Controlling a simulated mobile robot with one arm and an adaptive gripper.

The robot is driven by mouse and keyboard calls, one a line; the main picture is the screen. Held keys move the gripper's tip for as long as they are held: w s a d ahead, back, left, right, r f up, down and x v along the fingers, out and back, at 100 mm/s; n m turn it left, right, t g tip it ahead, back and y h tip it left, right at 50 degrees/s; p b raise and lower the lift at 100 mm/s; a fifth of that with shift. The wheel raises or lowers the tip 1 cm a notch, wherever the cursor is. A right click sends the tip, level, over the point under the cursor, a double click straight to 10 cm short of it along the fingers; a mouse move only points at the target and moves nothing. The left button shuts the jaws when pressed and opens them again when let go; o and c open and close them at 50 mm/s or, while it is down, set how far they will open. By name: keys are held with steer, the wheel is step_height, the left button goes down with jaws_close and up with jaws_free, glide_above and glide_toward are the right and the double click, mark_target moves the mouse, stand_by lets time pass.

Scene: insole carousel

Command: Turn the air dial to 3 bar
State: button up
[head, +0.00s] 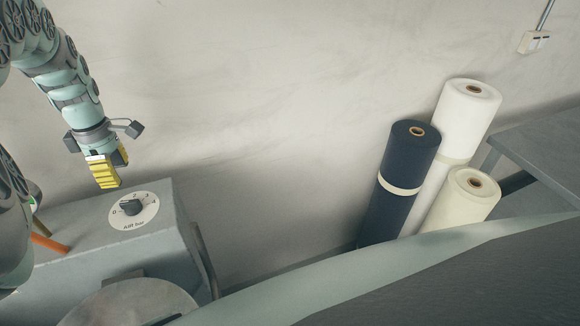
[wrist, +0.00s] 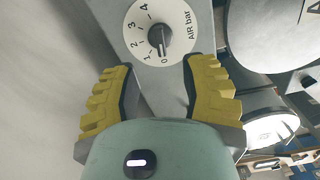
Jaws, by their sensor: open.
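The air dial (head: 145,219) is a round white plate marked 0 to 4 and "AIR bar", on top of a grey box. Its dark knob (head: 131,207) sits at the centre. In the wrist view the dial (wrist: 182,18) is at the top, and the pale line on the knob (wrist: 160,38) points at about 0. My gripper (head: 108,184) is above the dial and a little to its left in the head view, apart from it. In the wrist view its yellow fingers (wrist: 160,70) are spread and empty, with the knob beyond the gap between their tips.
The grey box (head: 160,243) stands against a pale wall. An orange tube (head: 48,243) is at its left, and a round grey disc (head: 135,303) is in front. Navy and white rolls (head: 398,170) stand at right. A dark curved surface (head: 450,285) fills the lower right.

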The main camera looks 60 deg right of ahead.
steer(key=p, duration=0.2)
glide_above(132, 201)
step_height(132, 201, down, 5)
steer(key=shift+r, duration=0.1)
steer(key=shift+d+f, duration=0.2)
steer(key=shift+f, duration=1.85)
steer(key=shift+a+f, duration=0.1)
steer(key=shift+f, duration=0.45)
steer(key=shift+o, duration=0.5)
jaws_close()
